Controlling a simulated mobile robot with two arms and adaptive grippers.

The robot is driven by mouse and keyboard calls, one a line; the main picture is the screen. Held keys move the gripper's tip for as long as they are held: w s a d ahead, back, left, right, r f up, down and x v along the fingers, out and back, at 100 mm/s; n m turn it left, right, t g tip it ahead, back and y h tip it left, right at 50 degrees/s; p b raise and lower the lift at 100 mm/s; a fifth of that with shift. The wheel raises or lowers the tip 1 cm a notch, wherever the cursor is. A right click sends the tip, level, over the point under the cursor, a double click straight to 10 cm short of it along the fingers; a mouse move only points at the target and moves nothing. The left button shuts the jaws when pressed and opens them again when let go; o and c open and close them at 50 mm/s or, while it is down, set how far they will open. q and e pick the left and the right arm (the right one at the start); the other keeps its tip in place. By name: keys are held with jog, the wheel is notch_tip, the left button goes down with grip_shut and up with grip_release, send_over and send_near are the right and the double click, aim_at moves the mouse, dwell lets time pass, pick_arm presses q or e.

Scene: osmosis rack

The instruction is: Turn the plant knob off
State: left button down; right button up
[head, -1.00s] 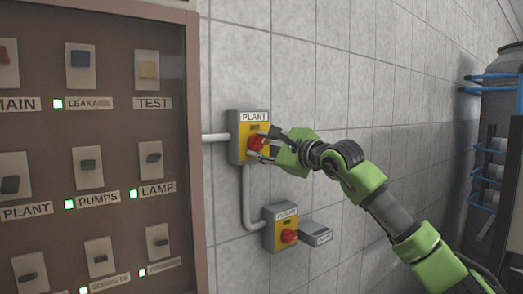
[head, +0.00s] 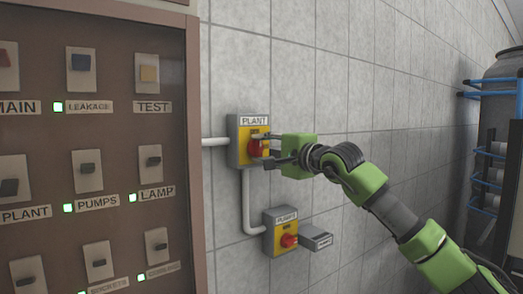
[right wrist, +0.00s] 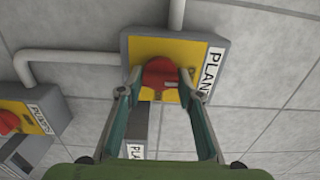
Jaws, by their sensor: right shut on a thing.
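The plant knob (head: 254,147) is red and sits on the yellow face of a grey switch box (head: 236,124) labelled PLANT on the tiled wall. My right gripper (head: 262,149) comes from the right and is shut on the knob. In the right wrist view the knob (right wrist: 159,75) sits between the two fingertips of the gripper (right wrist: 160,84), one on each side. That view shows the PLANT label on its side. My left gripper is not in view.
A PUMPS box (head: 280,232) with a red knob (head: 289,240) is below, with a grey tag (head: 316,238) beside it. A brown panel (head: 192,200) with switches fills the left. Grey pipes (head: 249,205) join the boxes. A tank (head: 500,70) stands far right.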

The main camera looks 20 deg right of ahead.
jog(key=shift+f, duration=0.1)
dwell(0.3)
jog(key=o, duration=1.1)
jog(key=shift+s, duration=0.1)
jog(key=v, duration=1.1)
jog(key=shift+s+d, duration=0.15)
jog(key=shift+s, duration=0.25)
